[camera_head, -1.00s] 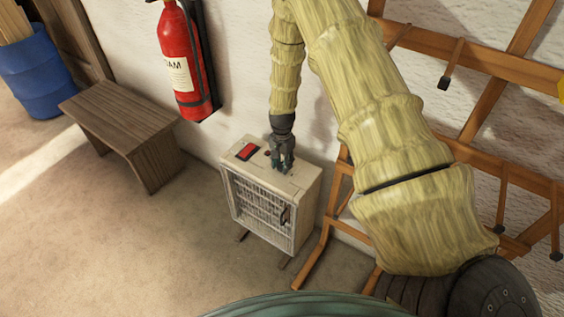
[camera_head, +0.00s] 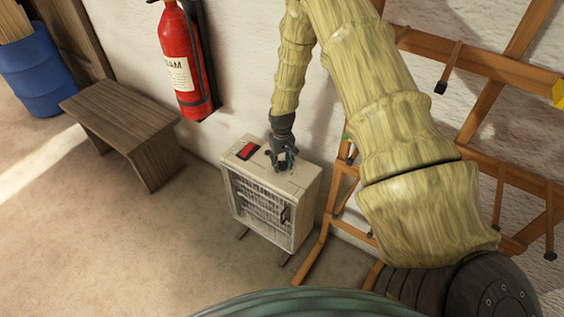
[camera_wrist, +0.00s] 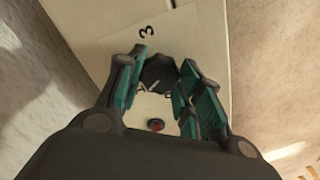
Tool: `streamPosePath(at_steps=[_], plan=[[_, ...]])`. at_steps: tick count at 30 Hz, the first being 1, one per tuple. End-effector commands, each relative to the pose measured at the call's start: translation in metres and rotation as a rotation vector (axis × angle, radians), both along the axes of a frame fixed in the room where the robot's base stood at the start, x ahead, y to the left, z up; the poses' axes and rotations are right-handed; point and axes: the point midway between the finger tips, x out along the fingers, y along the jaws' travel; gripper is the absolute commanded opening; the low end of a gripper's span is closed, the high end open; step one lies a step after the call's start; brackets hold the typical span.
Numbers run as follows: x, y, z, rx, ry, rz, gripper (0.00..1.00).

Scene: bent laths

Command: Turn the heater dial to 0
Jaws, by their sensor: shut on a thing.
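The heater (camera_head: 262,215) is a cream box with a front grille, standing on the floor against the wall. Its dial (camera_wrist: 159,68) is dark and round on the top panel, partly hidden by my fingers. My gripper (camera_head: 281,164) reaches down onto the heater top. In the wrist view my gripper (camera_wrist: 164,82) has its teal-padded fingers on either side of the dial, shut on it. A printed "3" shows beyond the dial; other marks are partly covered, and I cannot read the dial's setting. A small red lamp (camera_wrist: 156,125) sits between the fingers.
A red switch (camera_head: 247,151) is on the heater top, left of my gripper. A wooden rack (camera_head: 480,70) stands close on the right. A fire extinguisher (camera_head: 178,55) hangs on the wall, with a wooden bench (camera_head: 120,115) at left. The floor in front is clear.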

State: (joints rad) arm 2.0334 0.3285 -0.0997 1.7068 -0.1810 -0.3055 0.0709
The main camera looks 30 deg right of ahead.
Motion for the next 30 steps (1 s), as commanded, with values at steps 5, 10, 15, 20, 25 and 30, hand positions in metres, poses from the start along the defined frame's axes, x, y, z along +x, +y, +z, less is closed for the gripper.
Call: streamPosePath(at_steps=[5, 10, 15, 20, 25, 30], plan=[[0.0008, -0.0014, 0.0012, 0.000, -0.002, 0.166, 0.12], [0.0010, -0.0012, 0.0013, 0.000, -0.002, 0.328, 0.12], [0.0009, -0.0014, 0.0013, -0.001, -0.002, 0.490, 0.12], [0.0009, -0.0014, 0.0014, -0.001, -0.002, 0.637, 0.12], [0.0011, -0.0012, 0.0014, -0.001, -0.002, 0.779, 0.12], [0.0010, -0.0017, 0.0013, -0.001, -0.003, 0.892, 0.12]])
